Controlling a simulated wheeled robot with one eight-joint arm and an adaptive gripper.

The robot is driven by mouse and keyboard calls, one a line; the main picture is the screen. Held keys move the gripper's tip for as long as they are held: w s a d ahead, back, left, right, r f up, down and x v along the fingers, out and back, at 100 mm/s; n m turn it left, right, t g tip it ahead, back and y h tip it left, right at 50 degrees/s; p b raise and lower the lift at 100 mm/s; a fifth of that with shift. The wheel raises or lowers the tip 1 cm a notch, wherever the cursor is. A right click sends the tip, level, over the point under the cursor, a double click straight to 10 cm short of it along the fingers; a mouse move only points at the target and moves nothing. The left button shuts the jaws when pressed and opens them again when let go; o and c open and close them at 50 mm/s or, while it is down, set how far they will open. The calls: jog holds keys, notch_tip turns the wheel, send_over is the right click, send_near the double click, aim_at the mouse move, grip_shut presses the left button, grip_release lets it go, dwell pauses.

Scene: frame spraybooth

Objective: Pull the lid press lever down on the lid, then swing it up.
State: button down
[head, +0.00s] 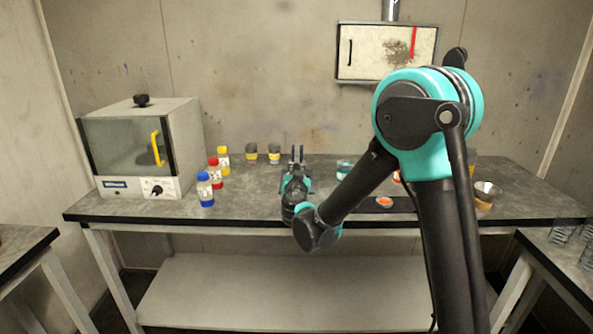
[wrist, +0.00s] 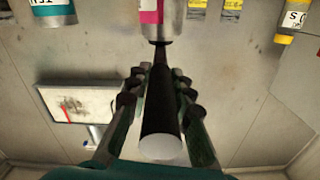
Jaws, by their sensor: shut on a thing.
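In the head view my gripper (head: 297,158) is over the back middle of the bench, beyond my forearm, and what it holds is too small to make out there. In the wrist view my gripper (wrist: 160,88) has its fingers on both sides of a dark bar (wrist: 160,115) with a pale round end and is shut on it. The bar runs to a silver can-like body (wrist: 172,22) with a pink label. The bar looks like the lid press lever, but its hinge and the lid cannot be made out. The wrist picture is upside down.
A booth oven (head: 142,150) with a yellow handle stands at left. Blue (head: 205,190), red (head: 215,173) and yellow (head: 223,160) bottles and two yellow-black jars (head: 262,153) stand left of my gripper. A teal-labelled can (head: 344,169) is close on its right.

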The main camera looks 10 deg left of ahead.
jog(key=shift+w+r+g, duration=0.15)
jog(key=shift+r+g, duration=0.65)
jog(key=shift+r, duration=0.75)
jog(key=c, duration=1.3)
grip_release()
jog(key=v, duration=1.2)
jog(key=shift+a, duration=0.1)
